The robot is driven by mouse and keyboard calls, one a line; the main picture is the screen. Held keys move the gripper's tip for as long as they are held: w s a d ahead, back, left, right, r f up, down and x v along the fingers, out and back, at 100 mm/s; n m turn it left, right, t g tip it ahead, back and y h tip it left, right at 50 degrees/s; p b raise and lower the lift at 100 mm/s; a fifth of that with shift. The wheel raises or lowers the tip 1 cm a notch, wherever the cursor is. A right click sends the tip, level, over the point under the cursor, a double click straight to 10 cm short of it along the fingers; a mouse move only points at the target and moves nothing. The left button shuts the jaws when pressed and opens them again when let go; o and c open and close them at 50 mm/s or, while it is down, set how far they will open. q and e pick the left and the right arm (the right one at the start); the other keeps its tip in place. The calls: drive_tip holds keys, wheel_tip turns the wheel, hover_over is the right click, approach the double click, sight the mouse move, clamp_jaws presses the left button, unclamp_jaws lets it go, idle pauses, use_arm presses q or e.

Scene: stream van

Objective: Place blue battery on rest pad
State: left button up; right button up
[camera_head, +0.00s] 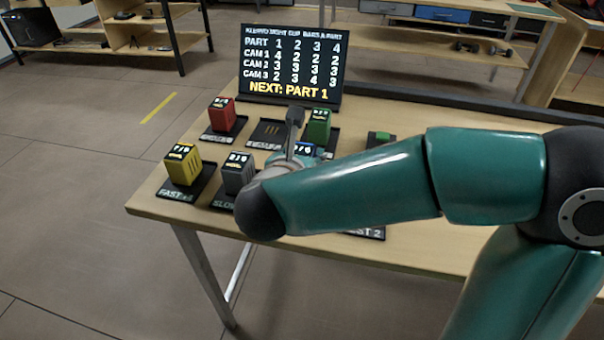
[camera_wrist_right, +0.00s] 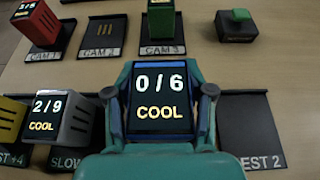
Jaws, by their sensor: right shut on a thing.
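The blue battery (camera_wrist_right: 160,112) shows its screen, reading 0/6 COOL, between the two fingers of my right gripper (camera_wrist_right: 160,90) in the wrist view. The gripper is shut on it. In the head view my arm hides most of the battery (camera_head: 305,149) and of the gripper (camera_head: 298,140). A dark pad marked REST 2 (camera_wrist_right: 250,135) is bare, just right of the battery; in the head view only its edge (camera_head: 372,233) shows below my arm. I cannot tell whether the battery touches a surface. My left gripper is out of view.
A red battery (camera_head: 222,113) stands on CAM 1 and a green one (camera_head: 318,125) on CAM 3. The CAM 2 pad (camera_head: 270,134) is empty. Yellow (camera_head: 183,165) and grey (camera_head: 238,172) batteries stand at front left. A green-topped block (camera_head: 380,138) is right; a board (camera_head: 291,65) stands behind.

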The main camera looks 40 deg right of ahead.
drive_tip(key=shift+f+b, duration=0.4)
drive_tip(key=shift+f, duration=1.6)
drive_tip(key=shift+f, duration=0.1)
drive_tip(key=o, duration=1.5)
drive_tip(key=p+v, duration=0.1)
drive_tip(key=v, duration=1.1)
drive_tip(key=shift+w, duration=0.1)
drive_tip(key=shift+a, duration=0.1)
